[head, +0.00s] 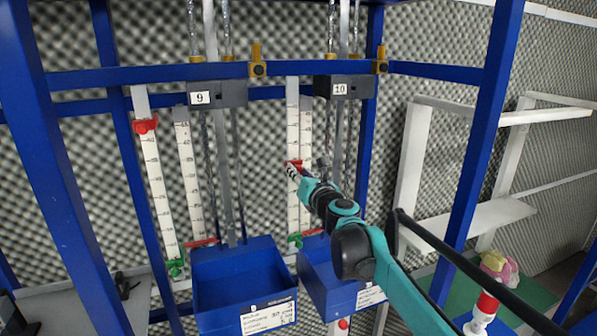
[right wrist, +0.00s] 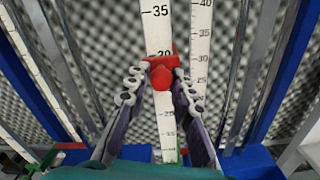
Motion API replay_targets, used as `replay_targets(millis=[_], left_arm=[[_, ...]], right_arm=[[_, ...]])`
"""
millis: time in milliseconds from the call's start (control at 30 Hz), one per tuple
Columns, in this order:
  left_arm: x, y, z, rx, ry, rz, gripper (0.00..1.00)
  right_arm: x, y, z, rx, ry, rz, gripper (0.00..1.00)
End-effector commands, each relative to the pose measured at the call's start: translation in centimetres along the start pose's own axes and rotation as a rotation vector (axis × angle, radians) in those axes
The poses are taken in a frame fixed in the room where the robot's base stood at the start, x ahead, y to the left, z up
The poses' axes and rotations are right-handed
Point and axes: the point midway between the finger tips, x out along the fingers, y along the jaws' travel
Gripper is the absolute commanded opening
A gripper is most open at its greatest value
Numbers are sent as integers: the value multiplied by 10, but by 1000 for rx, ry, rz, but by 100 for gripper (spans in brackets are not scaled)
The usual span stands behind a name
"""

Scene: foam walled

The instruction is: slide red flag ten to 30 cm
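The red flag of station ten (head: 291,163) sits on the white scale (head: 292,120) below the black block marked 10 (head: 340,88). In the right wrist view the red flag (right wrist: 162,75) has a round knob facing me. My right gripper (head: 297,172) is at the flag. In the right wrist view its fingers (right wrist: 161,85) stand on either side of the knob, with small gaps showing beside it. My left gripper is not in view.
A green flag (head: 295,240) is lower on the same scale. Station nine, marked on its block (head: 200,98), has a red flag (head: 145,126) and a green flag (head: 175,267). Blue bins (head: 240,262) stand below, and blue posts (head: 480,150) frame the area. White shelves (head: 470,222) are at right.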

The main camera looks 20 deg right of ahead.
Motion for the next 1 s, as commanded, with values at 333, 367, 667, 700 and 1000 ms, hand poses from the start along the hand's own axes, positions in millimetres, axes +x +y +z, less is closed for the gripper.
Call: replay_targets(millis=[333,367,667,700,1000], left_arm=[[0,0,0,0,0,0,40],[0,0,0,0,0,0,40],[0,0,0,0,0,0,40],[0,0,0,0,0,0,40],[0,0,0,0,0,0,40]], right_arm=[[0,0,0,1,0,-1,42],[-1,0,0,1,-1,-1,42],[-45,-1,0,1,-1,-3,42],[-54,-1,0,1,-1,-3,42],[-108,-1,0,1,0,-2,42]])
